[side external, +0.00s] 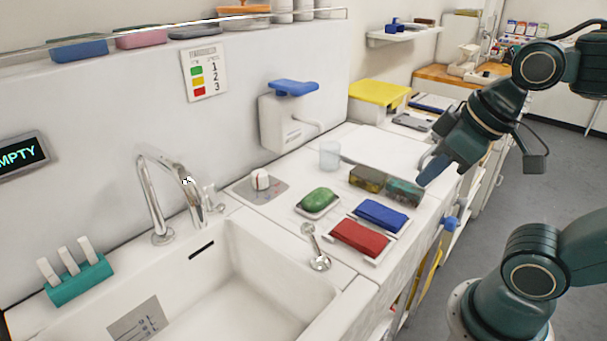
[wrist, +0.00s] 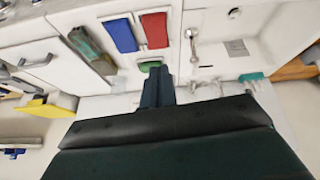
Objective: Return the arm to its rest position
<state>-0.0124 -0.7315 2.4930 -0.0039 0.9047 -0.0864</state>
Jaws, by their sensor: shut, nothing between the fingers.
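My dark green arm reaches in from the right in the side external view. My gripper (side external: 432,170) is above the right end of the counter, near the teal sponge block (side external: 404,192), and its fingers are together with nothing between them. In the wrist view my gripper (wrist: 158,92) points up the picture with its dark fingers closed. The blue folded cloth (side external: 382,215) and the red folded cloth (side external: 360,238) lie on the counter, apart from the fingers. Whether the gripper touches the teal block is hard to tell.
A white sink (side external: 250,290) with a chrome tap (side external: 170,195) fills the front left. A green soap (side external: 318,199) lies in a dish, near a clear cup (side external: 330,155) and an olive block (side external: 367,178). A blue-topped dispenser (side external: 290,120) is on the wall. Open floor (side external: 560,170) lies right.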

